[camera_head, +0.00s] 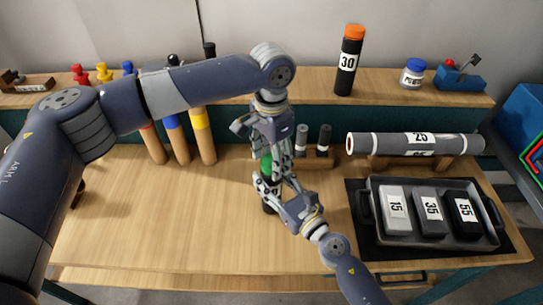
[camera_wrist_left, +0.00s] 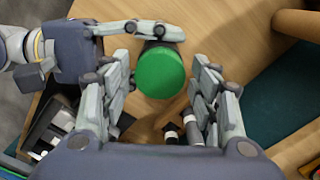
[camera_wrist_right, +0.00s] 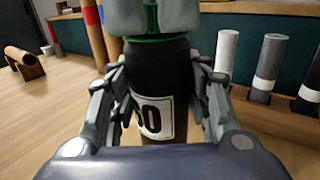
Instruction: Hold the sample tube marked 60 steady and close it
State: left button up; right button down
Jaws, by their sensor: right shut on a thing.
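The sample tube (camera_head: 268,208) is black and stands upright on the bench; its white label (camera_wrist_right: 152,117) is partly covered, with a 0 showing. A green cap (camera_wrist_left: 160,73) is at the tube's top, also visible in the head view (camera_head: 266,164). Whether it is seated fully I cannot tell. My right gripper (camera_wrist_right: 160,95) is shut on the tube's body, a finger on each side. My left gripper (camera_wrist_left: 160,88) points down from above with its fingers open on either side of the green cap, gaps showing. In the right wrist view, a left finger hides part of the cap.
A tray (camera_head: 370,222) with blocks marked 15, 35 and 55 lies at right. Behind it a grey roll (camera_head: 417,144) rests on a wooden stand. Small grey tubes (camera_head: 302,139) stand close behind my grippers. A black tube marked 30 (camera_head: 347,75) stands on the shelf.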

dwell(0.3)
pick_arm(q)
notch_tip(320, 180, up, 12)
dwell(0.5)
pick_arm(e)
jog(key=c, duration=0.8)
grip_release()
jog(key=shift+o, duration=0.2)
jog(key=shift+s+d, duration=0.1)
jog(key=v, duration=1.1)
jog(key=shift+s+d, duration=0.25)
jog(key=shift+s, duration=0.1)
